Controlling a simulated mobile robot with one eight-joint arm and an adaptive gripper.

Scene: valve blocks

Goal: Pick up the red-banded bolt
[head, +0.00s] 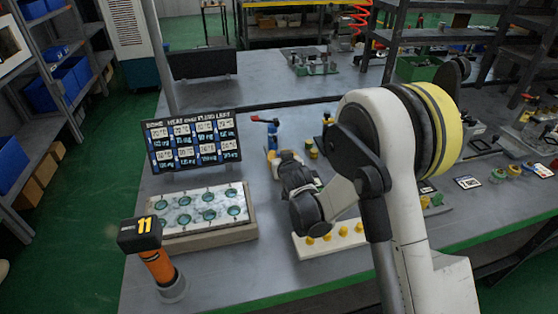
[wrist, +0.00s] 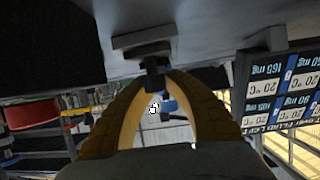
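My gripper (head: 272,156) reaches low over the table, just in front of a blue fixture (head: 272,135) with a red handle. In the wrist view the two yellow-brown fingers of my gripper (wrist: 158,76) curve in close together at their tips. A dark piece under a grey plate (wrist: 145,39) overlaps the tips; I cannot tell if it is held. A blue part (wrist: 168,104) shows between the fingers. I cannot make out a red-banded bolt in either view. Yellow pegs (head: 327,238) stand on a white block partly behind my arm.
A black sign (head: 193,139) stands left of my gripper, and shows upside down in the wrist view (wrist: 283,90). A tray with green round recesses (head: 205,211) lies before it. An orange tool marked 11 (head: 158,267) stands at front left. Yellow pieces (head: 311,148) stand right of the fixture.

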